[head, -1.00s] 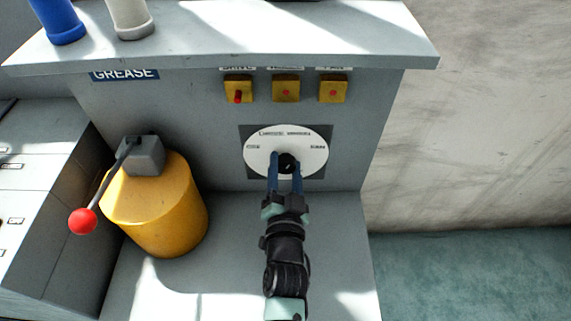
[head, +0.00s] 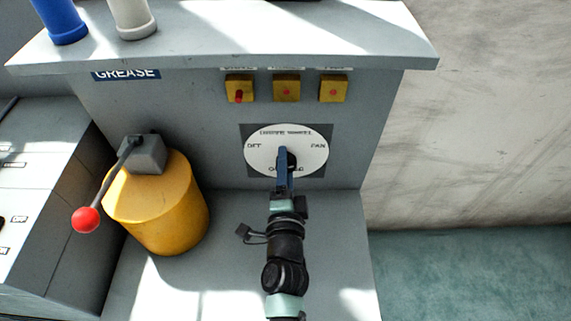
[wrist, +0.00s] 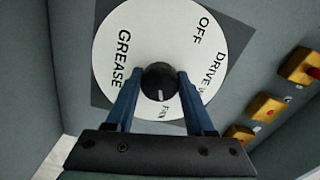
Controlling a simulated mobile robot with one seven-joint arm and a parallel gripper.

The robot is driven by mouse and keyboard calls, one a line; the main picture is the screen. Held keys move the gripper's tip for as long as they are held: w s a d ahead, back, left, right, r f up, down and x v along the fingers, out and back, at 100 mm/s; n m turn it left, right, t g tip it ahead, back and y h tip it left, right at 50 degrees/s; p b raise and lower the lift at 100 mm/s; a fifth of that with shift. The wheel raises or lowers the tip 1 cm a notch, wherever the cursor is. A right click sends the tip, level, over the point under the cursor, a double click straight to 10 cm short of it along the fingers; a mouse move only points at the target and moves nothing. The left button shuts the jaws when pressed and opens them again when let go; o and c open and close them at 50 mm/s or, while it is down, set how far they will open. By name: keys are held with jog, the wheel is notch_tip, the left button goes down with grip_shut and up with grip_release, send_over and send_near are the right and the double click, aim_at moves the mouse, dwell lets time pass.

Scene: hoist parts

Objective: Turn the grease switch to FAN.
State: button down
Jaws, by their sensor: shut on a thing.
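The grease switch is a white round dial (head: 262,163) with a black knob (wrist: 160,80) at its centre, on the grey cabinet front. The dial also shows in the wrist view (wrist: 150,25), with OFF, DRIVE, FAN and GREASE lettered around it. The knob's white mark points toward FAN (wrist: 165,113). My gripper (head: 286,152) is shut on the knob, with one blue finger on each side of it in the wrist view. In the head view the fingers line up one behind the other and cover part of the knob and the lower lettering.
Three yellow boxes with red buttons (head: 286,89) sit above the dial. A yellow drum (head: 165,205) with a red-knobbed lever (head: 87,220) stands to the left. Blue (head: 60,22) and white (head: 131,18) cylinders stand on the upper shelf (head: 330,40). The grey ledge right of my arm is clear.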

jog(key=shift+m, duration=0.3)
jog(key=shift+c, duration=1.3)
grip_release()
jog(key=s+b, duration=0.1)
jog(key=s, duration=1.2)
